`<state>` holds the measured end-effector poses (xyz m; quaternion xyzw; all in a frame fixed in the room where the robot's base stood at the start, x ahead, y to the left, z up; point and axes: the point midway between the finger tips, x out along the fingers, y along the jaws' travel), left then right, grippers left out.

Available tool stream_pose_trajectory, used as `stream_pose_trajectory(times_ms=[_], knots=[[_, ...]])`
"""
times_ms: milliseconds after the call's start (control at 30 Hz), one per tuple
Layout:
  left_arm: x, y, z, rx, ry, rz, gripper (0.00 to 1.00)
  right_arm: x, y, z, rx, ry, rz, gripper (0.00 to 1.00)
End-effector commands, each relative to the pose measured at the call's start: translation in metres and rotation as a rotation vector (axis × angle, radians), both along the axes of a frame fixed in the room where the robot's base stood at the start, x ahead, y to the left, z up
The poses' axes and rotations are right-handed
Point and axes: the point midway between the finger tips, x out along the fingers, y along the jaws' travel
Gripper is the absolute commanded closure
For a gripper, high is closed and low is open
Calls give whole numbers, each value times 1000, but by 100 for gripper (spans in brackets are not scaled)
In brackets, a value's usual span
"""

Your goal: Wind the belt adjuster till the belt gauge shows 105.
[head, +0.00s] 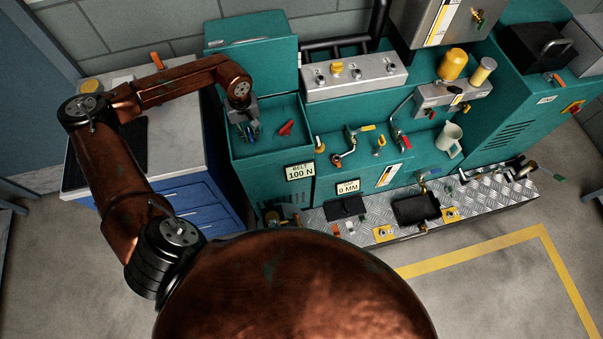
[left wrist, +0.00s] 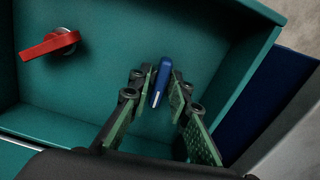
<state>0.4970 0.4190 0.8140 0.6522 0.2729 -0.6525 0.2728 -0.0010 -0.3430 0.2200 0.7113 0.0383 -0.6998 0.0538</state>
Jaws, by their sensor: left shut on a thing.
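The belt gauge (head: 300,172) is a white plate on the teal cabinet front and reads 100 N. My left gripper (head: 249,132) reaches down into the open teal box at the cabinet's left end. In the left wrist view, its green-padded fingers (left wrist: 161,88) are shut on a narrow blue handle (left wrist: 162,80), which looks like the belt adjuster's grip. The handle's base is hidden between the fingers. A red lever (head: 286,128) sits beside the gripper on the same box floor; it also shows in the left wrist view (left wrist: 50,43). My right gripper is not in view.
The box's raised lid (head: 252,60) stands behind the gripper, and box walls surround it. A second gauge (head: 348,187) reads 0 MM. Crank handles (head: 345,146) and a white mug (head: 449,138) are to the right. A worktop over blue drawers (head: 205,207) lies left.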

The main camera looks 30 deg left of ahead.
Motion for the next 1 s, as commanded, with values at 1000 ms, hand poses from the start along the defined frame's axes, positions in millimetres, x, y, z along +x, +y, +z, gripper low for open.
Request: stream_pose_trajectory(times_ms=[1000], knots=[[0, 0, 1, 1, -1, -373, 69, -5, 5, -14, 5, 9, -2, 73]])
